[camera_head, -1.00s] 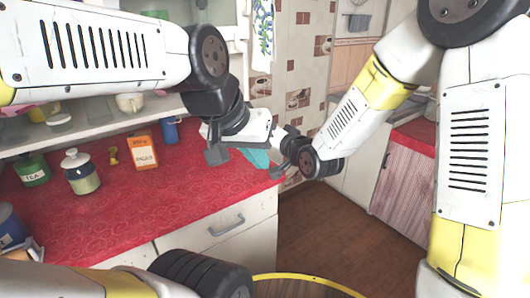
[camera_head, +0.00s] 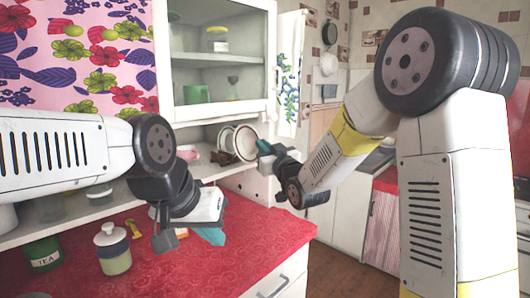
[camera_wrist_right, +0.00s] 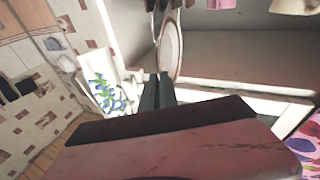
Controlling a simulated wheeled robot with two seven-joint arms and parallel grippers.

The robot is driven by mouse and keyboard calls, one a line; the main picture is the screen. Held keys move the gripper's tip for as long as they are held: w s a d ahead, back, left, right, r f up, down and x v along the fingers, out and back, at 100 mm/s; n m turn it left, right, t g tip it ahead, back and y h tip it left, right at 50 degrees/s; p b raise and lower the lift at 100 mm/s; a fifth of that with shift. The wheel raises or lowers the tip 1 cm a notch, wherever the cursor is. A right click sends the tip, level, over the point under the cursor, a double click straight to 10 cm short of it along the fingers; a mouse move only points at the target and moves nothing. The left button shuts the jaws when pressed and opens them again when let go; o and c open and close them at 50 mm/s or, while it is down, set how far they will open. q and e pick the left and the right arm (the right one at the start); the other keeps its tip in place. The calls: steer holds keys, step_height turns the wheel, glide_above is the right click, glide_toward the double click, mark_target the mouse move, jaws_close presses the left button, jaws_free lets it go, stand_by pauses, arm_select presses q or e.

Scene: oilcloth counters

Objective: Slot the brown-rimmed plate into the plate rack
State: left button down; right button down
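The brown-rimmed plate (camera_head: 246,143) stands on edge at the right end of the plate rack (camera_head: 219,158) on the low shelf. In the right wrist view the plate (camera_wrist_right: 173,45) shows nearly edge-on; how its foot sits in the rack is unclear. A white plate (camera_head: 226,138) stands to its left. My right gripper (camera_head: 264,157) looks open, its tips close to the plate's right edge; I cannot tell whether they touch it.
A glass-fronted cabinet (camera_head: 217,108) hangs above the shelf, with a towel (camera_head: 289,75) to its right. A green tea tin (camera_head: 43,254) and a lidded jar (camera_head: 112,250) stand on the red counter (camera_head: 265,235). The counter's right part is clear.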

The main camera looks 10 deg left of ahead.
steer(key=w+a, duration=0.3)
steer(key=a, duration=0.1)
steer(key=w+a+f, duration=0.1)
steer(key=w+a, duration=0.2)
steer(key=a, duration=0.1)
steer(key=w+a, duration=0.3)
steer(key=a, duration=0.1)
steer(key=shift+w+f, duration=0.15)
steer(key=shift+f, duration=0.05)
steer(key=shift+d+f, duration=0.1)
steer(key=shift+f, duration=0.5)
stand_by(0.9)
stand_by(0.4)
steer(key=c, duration=1.6)
jaws_free()
steer(key=shift+o, duration=0.2)
